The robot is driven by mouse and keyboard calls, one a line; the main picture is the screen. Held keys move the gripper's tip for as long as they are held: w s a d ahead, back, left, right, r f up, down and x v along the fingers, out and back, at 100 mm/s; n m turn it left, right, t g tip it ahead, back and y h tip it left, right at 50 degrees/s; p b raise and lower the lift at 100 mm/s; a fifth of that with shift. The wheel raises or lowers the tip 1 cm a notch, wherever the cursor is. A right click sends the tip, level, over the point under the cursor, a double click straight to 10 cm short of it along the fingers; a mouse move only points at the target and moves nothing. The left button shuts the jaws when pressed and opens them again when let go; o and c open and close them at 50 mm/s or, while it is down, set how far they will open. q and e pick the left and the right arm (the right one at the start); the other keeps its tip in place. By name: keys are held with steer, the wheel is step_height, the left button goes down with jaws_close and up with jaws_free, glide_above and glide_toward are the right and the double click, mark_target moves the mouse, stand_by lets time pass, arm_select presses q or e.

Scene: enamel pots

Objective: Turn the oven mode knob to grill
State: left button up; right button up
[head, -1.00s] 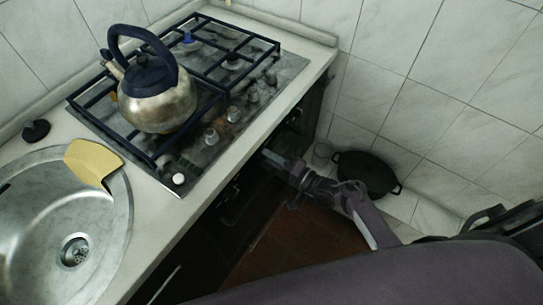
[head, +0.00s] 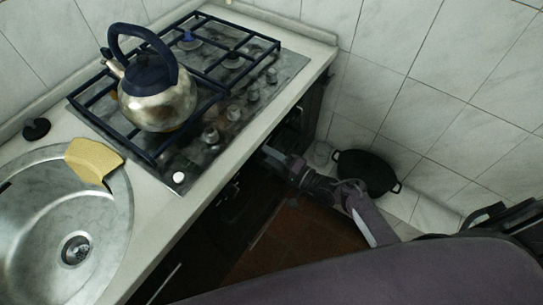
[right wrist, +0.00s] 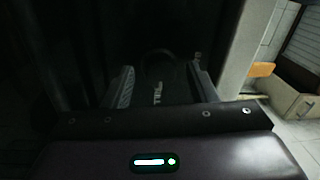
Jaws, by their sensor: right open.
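The oven's dark front (head: 238,205) is below the counter edge in the head view. My right gripper (head: 268,153) is close against it, under the hob's right part. In the right wrist view my right gripper (right wrist: 161,88) is open, its two fingers apart. Between and just beyond them is a dim, dark round shape (right wrist: 158,66), which looks like the oven mode knob. Small pale marks show below it, too dark to read. I cannot tell whether the fingers touch it or which way it points. My left gripper is out of view.
A steel kettle (head: 158,102) stands on the gas hob (head: 205,150), which has its own row of knobs on top. A steel sink (head: 40,225) with a yellow cloth (head: 95,158) is at left. A black pot (head: 366,172) sits by the tiled wall at right.

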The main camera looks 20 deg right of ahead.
steer(key=v, duration=0.7)
steer(key=shift+s+d, duration=0.25)
steer(key=shift+s, duration=0.1)
steer(key=s+a+f+n+g+h, duration=0.1)
steer(key=s+f+n+g+h, duration=0.3)
steer(key=f, duration=0.7)
steer(key=s+f+g+h, duration=0.1)
steer(key=s+f+h, duration=0.1)
steer(key=s+f, duration=0.65)
steer(key=s+d+f+n+g+h, duration=0.2)
steer(key=s+f+n+g, duration=0.1)
steer(key=s+f, duration=0.5)
steer(key=s+d+f+n+g+h, duration=0.2)
steer(key=s+f, duration=0.6)
steer(key=s, duration=0.7)
steer(key=n+g+h, duration=0.1)
steer(key=n+g, duration=0.1)
steer(key=g, duration=0.1)
steer(key=shift+f+g+h+b, duration=0.3)
steer(key=shift+f+g, duration=0.05)
steer(key=shift+g, duration=0.05)
